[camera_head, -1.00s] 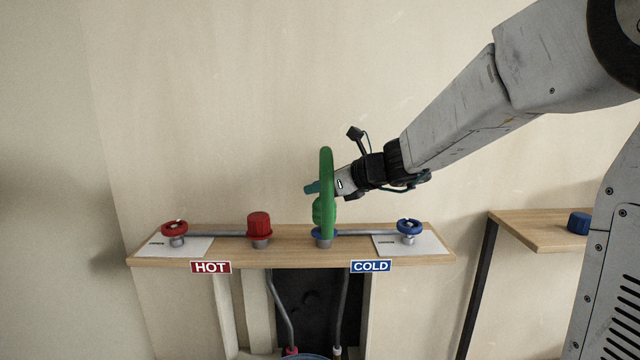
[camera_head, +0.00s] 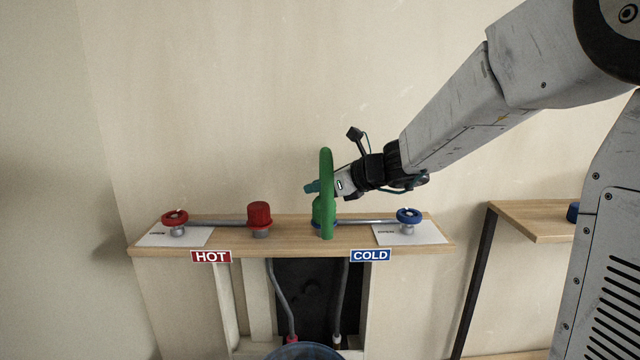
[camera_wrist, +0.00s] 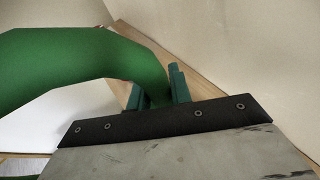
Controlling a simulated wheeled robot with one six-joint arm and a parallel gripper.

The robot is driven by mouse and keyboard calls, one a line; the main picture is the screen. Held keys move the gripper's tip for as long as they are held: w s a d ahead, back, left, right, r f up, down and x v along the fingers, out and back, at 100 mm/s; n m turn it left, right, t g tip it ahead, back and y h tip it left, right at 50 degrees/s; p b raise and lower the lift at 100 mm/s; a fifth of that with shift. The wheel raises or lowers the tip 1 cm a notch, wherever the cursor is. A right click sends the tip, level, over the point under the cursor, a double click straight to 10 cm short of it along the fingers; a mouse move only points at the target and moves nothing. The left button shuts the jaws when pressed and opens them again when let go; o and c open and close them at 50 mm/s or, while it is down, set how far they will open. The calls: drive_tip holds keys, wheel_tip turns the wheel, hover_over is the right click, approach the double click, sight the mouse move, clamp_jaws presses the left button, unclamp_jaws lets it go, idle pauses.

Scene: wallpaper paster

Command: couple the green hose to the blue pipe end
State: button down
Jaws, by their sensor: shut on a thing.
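The green hose (camera_head: 326,180) stands upright in a bent loop over the shelf in the head view. Its lower end is at the blue pipe end (camera_head: 314,225), which shows only as a blue edge behind the hose. I cannot tell whether the hose is seated on it or just in front of it. My gripper (camera_head: 322,188) comes from the right and is shut on the hose. In the wrist view the hose (camera_wrist: 80,65) curves from the left down between the teal fingers of my gripper (camera_wrist: 157,92).
The wooden shelf (camera_head: 280,243) carries a red cap (camera_head: 259,215) on the hot side, a red valve wheel (camera_head: 175,217) and a blue valve wheel (camera_head: 408,215). A side shelf (camera_head: 530,222) at the right holds a blue cap (camera_head: 573,212). A bucket rim (camera_head: 305,350) shows below.

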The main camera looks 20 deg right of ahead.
drive_tip(key=shift+f, duration=0.1)
drive_tip(key=c, duration=1.2)
unclamp_jaws()
drive_tip(key=v, duration=0.8)
